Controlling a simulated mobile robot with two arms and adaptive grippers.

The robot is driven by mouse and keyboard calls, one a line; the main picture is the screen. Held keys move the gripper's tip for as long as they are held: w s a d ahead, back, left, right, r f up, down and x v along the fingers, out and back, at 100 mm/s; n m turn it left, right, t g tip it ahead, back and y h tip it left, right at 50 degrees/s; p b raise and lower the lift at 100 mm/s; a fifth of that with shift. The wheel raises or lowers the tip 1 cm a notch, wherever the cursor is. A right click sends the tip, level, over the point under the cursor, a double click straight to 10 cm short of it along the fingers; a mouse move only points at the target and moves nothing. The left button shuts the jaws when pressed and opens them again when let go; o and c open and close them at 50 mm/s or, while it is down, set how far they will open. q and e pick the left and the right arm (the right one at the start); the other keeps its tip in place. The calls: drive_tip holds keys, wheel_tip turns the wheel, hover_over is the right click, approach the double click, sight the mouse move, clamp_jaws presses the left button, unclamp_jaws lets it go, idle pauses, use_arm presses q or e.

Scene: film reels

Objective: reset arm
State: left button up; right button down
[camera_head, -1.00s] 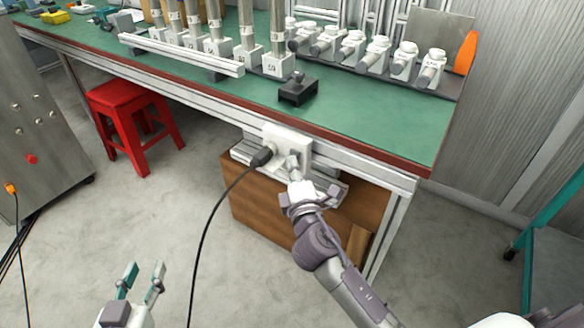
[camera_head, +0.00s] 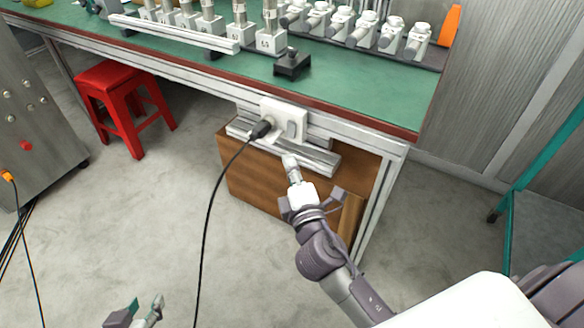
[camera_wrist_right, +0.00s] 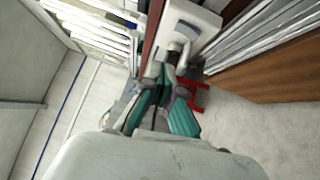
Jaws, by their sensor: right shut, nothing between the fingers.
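My right gripper (camera_head: 290,163) is in front of the bench, below and apart from the white socket box (camera_head: 284,112). It is shut with nothing in it. In the right wrist view its teal-padded fingers (camera_wrist_right: 172,62) point toward the white box (camera_wrist_right: 197,22). My left gripper (camera_head: 145,304) is low at the left of the head view, partly cut off by the bottom edge. Its two fingers are apart, and I see nothing between them.
A black plug (camera_head: 261,129) sits in the box, its cable hanging to the floor. The green bench (camera_head: 370,90) carries a small black block (camera_head: 292,63) and several white fittings. A wooden cabinet (camera_head: 255,185) stands beneath. A red stool (camera_head: 118,100) stands left.

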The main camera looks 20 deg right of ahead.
use_arm(q)
drive_tip(key=shift+s+f, duration=0.1)
drive_tip(key=shift+f, duration=0.05)
use_arm(e)
drive_tip(key=shift+s+a+r, duration=0.1)
drive_tip(key=shift+s, duration=0.75)
